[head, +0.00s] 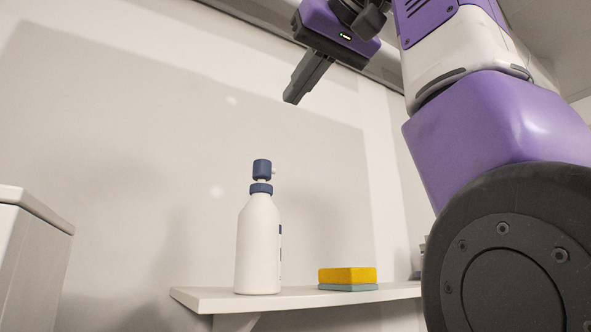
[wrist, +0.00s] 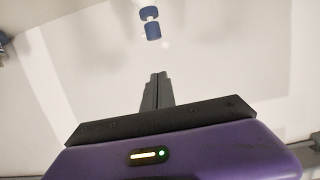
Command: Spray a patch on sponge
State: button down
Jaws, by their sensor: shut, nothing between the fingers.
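A white spray bottle (head: 258,245) with a dark blue pump cap (head: 262,169) stands upright on a white shelf (head: 205,298). A small nozzle on the cap points right in the head view. A sponge (head: 347,276), yellow on top and grey-blue below, lies on the shelf to the right of the bottle, apart from it. My gripper (head: 291,100) is shut and empty, above the bottle and a little right of it in the head view. In the wrist view my gripper (wrist: 158,80) has its fingers together, and the blue cap (wrist: 150,22) shows beyond the tips, not touching them.
A white cabinet or box (head: 30,255) stands at the left edge of the head view. A pale wall is behind the shelf. The space between my gripper and the bottle is clear. Something small and grey at the shelf's right end is partly hidden by my arm.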

jog(key=shift+r, duration=0.3)
jog(key=p, duration=0.3)
send_over(262, 171)
notch_tip(262, 171, down, 2)
jog(key=shift+s+d+f+b, duration=0.1)
jog(key=shift+d+f, duration=0.1)
jog(key=shift+f, duration=0.55)
jog(key=shift+s+d+f+b, duration=0.1)
jog(key=shift+s+d+f, duration=0.05)
jog(key=shift+f, duration=0.6)
jog(key=shift+s+d+f+b, duration=0.1)
jog(key=shift+d+f, duration=0.1)
jog(key=shift+f, duration=0.55)
